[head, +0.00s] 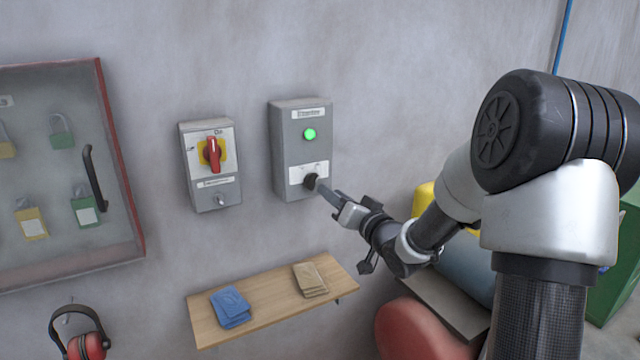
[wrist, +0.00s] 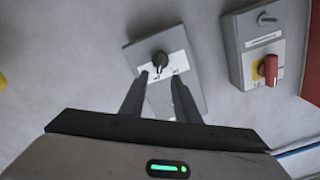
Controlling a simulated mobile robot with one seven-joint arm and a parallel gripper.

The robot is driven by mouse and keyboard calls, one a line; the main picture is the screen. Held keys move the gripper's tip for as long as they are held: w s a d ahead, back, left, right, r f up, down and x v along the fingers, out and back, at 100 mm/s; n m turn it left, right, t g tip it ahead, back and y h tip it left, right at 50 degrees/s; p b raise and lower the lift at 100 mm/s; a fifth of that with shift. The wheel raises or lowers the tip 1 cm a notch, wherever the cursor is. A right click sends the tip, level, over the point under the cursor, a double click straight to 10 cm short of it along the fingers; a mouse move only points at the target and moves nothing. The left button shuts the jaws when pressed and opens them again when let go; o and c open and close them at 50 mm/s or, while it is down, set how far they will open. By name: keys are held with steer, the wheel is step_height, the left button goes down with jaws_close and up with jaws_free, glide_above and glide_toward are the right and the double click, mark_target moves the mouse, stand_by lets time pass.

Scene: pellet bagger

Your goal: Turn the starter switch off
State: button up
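The starter box (head: 290,150) is a grey wall box with a lit green lamp (head: 310,134) and a white label. Its black rotary knob (head: 311,181) sits low on the front. In the wrist view the knob (wrist: 161,60) appears upside down, with a small pale mark; I cannot read its position. My gripper (head: 323,189) is close to the knob, at its lower right in the head view. In the wrist view my gripper (wrist: 161,76) has its two fingers apart with nothing between them, and the knob shows just beyond the tips. Contact is not visible.
A grey isolator box with a red handle (head: 212,154) hangs left of the starter box. A wooden shelf (head: 265,303) below holds blue and tan packets. A padlock cabinet (head: 70,190) and red ear defenders (head: 87,345) are at left. Bare wall lies between them.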

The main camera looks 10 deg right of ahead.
mark_target(316, 181)
steer(key=x, duration=0.7)
steer(key=shift+w, duration=0.15)
jaws_close()
